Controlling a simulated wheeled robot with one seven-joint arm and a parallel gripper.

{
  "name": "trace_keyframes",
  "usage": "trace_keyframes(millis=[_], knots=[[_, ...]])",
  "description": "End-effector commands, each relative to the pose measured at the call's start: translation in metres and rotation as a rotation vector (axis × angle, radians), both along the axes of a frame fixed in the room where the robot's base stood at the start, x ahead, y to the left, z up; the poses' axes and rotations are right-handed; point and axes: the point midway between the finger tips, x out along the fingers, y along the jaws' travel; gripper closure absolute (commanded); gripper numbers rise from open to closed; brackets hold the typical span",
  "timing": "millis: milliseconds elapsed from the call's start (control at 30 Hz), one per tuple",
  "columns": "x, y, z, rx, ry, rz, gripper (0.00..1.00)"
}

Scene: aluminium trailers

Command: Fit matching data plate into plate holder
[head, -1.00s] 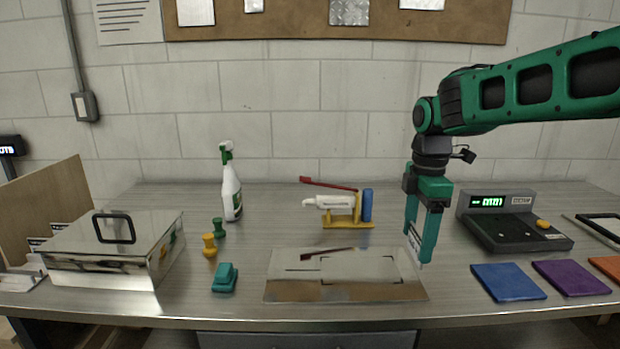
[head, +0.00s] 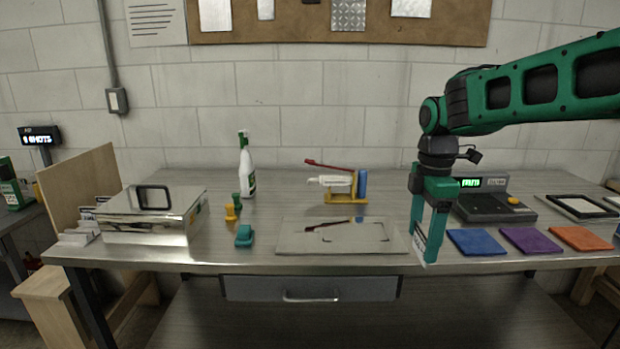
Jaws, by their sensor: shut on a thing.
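My gripper (head: 421,250) points down at the bench's front edge, just right of the flat metal panel. It is shut on a small pale plate (head: 419,243), mostly hidden by the green fingers; any marking on it is too small to read. The flat metal panel (head: 295,243) lies on the bench at middle, with a thin rectangular outline and dark marks on its shiny face. It may be the plate holder, but I cannot tell for sure. The gripper is apart from the panel's main area.
A shiny lidded box (head: 145,232) stands at left. A spray bottle (head: 248,178), teal block (head: 244,236) and yellow stand (head: 345,198) are on the bench. A grey display device (head: 490,208) and blue (head: 474,242), purple (head: 530,241) and orange (head: 581,238) squares lie right.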

Motion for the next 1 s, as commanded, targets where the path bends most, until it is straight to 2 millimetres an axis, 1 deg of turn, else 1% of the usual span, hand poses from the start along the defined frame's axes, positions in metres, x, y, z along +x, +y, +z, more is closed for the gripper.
trace_keyframes(millis=[33,267,467,567,800,1000], knots=[[0.000,0.000,-0.001,0.000,0.001,-0.006,0.57],[0.010,0.000,-0.026,-0.002,0.004,-0.176,0.57],[0.018,-0.005,-0.050,-0.001,0.003,-0.367,0.57],[0.023,-0.011,-0.067,-0.003,0.004,-0.502,0.57],[0.042,-0.029,-0.120,-0.005,0.006,-0.915,0.57],[0.056,-0.042,-0.159,-0.005,0.004,-1.235,0.57]])
